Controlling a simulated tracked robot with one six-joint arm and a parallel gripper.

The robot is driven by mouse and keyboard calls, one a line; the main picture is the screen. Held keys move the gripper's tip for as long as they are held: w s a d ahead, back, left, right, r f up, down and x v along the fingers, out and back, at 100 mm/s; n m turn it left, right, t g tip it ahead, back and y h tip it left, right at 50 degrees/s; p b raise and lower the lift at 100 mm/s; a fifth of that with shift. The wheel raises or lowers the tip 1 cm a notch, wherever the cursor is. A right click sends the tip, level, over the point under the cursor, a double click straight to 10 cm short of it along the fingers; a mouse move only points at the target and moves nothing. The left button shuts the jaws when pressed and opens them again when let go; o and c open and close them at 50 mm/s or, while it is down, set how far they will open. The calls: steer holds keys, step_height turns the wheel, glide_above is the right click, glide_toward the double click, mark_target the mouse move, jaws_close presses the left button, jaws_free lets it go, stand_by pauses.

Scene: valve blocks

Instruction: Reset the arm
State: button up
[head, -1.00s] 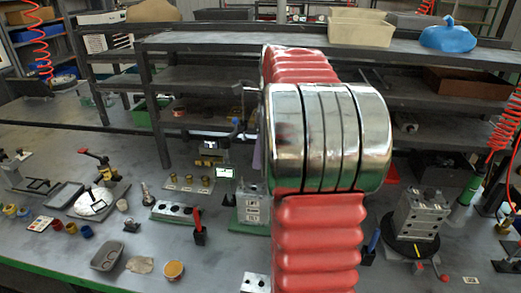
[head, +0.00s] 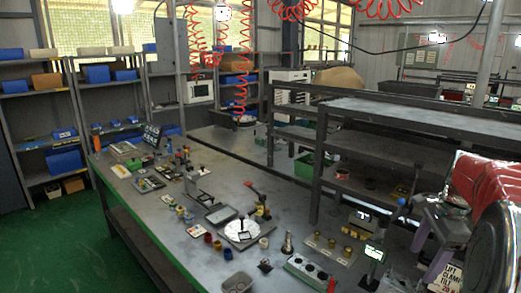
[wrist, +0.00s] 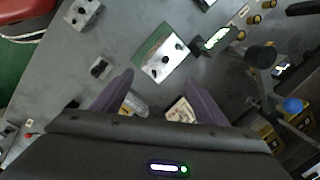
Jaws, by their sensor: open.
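My gripper (wrist: 160,84) shows in the wrist view with its two purple fingers spread apart and nothing visibly held between them. It points down over the grey bench. A silver valve block (wrist: 162,60) on a green plate lies just beyond the fingertips, apart from them as far as I can tell. In the head view my gripper (head: 437,225) is at the right, beside my red and chrome arm, which hides part of the scene there. Its purple fingers hang above the bench.
In the wrist view another silver block (wrist: 82,13) lies upper left, and a stand with a blue knob (wrist: 293,105) is at right. In the head view a dark shelf rack (head: 400,125) stands behind the bench (head: 185,238). Small fixtures crowd the bench. Green floor (head: 75,245) is at left.

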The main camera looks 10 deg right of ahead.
steer(key=s+a+n+t, duration=0.1)
steer(key=s+a+n, duration=0.3)
steer(key=a+n, duration=0.3)
steer(key=s+a+n+t, duration=0.1)
steer(key=s+a+n, duration=0.3)
steer(key=a, duration=1.1)
steer(key=s+a+n+t, duration=0.2)
steer(key=s+a+n, duration=0.3)
steer(key=a+n, duration=0.5)
steer(key=shift+a+n, duration=0.3)
steer(key=shift+a, duration=0.25)
steer(key=shift+s, duration=0.1)
